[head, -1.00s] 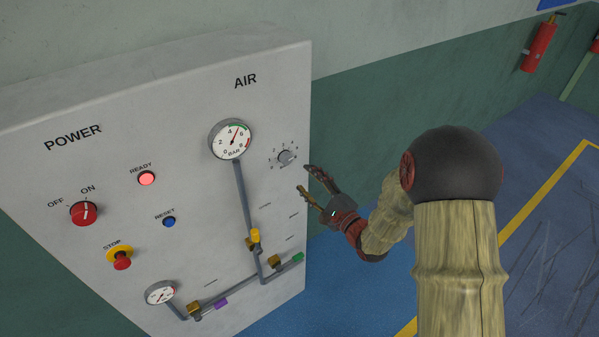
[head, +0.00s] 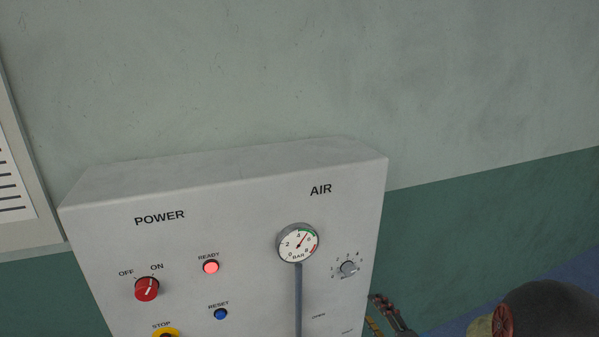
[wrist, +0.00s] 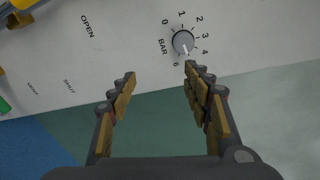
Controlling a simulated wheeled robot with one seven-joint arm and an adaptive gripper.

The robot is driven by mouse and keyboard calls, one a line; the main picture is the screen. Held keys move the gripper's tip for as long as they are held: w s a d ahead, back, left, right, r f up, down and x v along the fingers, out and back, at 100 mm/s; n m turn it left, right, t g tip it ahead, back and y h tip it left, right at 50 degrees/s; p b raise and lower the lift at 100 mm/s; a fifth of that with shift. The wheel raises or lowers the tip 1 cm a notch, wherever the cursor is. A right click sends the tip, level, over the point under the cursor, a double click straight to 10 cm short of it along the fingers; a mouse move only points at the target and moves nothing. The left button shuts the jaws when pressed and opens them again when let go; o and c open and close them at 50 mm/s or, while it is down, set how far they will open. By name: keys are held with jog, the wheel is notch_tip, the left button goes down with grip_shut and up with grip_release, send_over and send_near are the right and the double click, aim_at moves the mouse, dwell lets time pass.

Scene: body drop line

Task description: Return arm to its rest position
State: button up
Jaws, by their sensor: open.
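My gripper (wrist: 158,80) is open and empty in the wrist view, its two fingers apart in front of the panel's lower edge as pictured. The grey regulator knob (wrist: 183,42) with its BAR scale lies just beyond the fingertips, nearest the right finger, and I see no clear contact. In the head view only part of my gripper (head: 385,318) shows at the bottom, right of the panel and below the knob (head: 348,268). Part of my arm shows at the bottom right corner; the rest is out of frame.
The grey control panel (head: 240,172) carries a red power switch (head: 147,289) turned toward ON, a lit red READY lamp (head: 211,267), a blue RESET button (head: 221,314) and an air gauge (head: 298,243). A framed notice (head: 18,180) hangs at left. The wall right of the panel is bare.

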jog(key=s+d+f+n+g+h, duration=0.2)
jog(key=d+f+n+g, duration=0.1)
jog(key=f, duration=0.5)
jog(key=s+d+f+n+g+h+b, duration=0.1)
jog(key=s+d+n+g+h, duration=0.15)
jog(key=s+n+g, duration=0.2)
jog(key=s+d+f+n+g+h+b, duration=0.1)
jog(key=s+d+f+n+g+h, duration=0.1)
jog(key=s+d+n+g, duration=0.3)
jog(key=s+a+r+n+t+y+b, duration=0.2)
jog(key=s+a+r+n+b, duration=0.3)
jog(key=s+a+r+b, duration=0.4)
jog(key=shift+s+a+r+b, duration=0.35)
jog(key=shift+s+a+r, duration=2.65)
jog(key=shift+s+r, duration=1)
